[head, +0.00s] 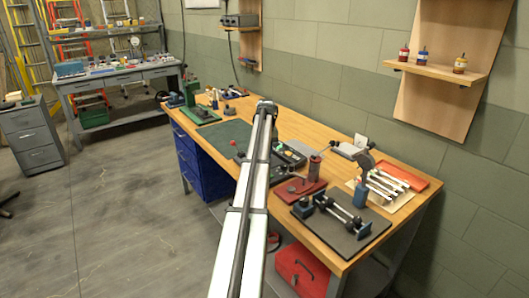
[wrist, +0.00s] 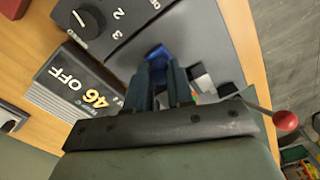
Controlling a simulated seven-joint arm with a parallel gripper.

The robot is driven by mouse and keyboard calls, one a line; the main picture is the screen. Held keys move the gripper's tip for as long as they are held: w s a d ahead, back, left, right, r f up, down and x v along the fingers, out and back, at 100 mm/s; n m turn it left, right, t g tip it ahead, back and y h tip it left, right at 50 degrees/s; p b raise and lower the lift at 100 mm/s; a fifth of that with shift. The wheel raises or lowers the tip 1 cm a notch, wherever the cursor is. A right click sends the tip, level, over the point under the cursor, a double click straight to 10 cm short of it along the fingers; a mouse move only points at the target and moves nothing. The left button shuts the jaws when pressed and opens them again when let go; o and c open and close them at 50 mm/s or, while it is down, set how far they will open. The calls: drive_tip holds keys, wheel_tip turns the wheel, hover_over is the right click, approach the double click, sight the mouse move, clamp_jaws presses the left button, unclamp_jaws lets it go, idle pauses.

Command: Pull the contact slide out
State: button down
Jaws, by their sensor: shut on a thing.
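In the wrist view, my gripper (wrist: 157,68) points at a grey device, with its two dark fingers close together. A small blue block (wrist: 156,52) sits at the fingertips, and the fingers are shut on it. It may be the handle of the contact slide, but the rest of the slide cannot be made out. The grey housing (wrist: 205,45) lies around and behind the block. In the head view my long arm crosses the workbench, and the gripper and blue block cannot be made out there.
A dial panel (wrist: 85,18) and a box reading "46 OFF" (wrist: 72,85) stand close left of the fingers. A red ball knob (wrist: 285,120) on a rod is at right. On the wooden bench (head: 318,137) are a red-based fixture (head: 300,190) and a dark-based rod fixture (head: 340,225).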

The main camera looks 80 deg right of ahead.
drive_tip(key=shift+s+a, duration=0.55)
drive_tip(key=shift+a, duration=0.05)
drive_tip(key=c, duration=1)
unclamp_jaws()
wheel_tip(320, 180, up, 14)
drive_tip(key=shift+f, duration=0.1)
drive_tip(key=shift+f, duration=0.1)
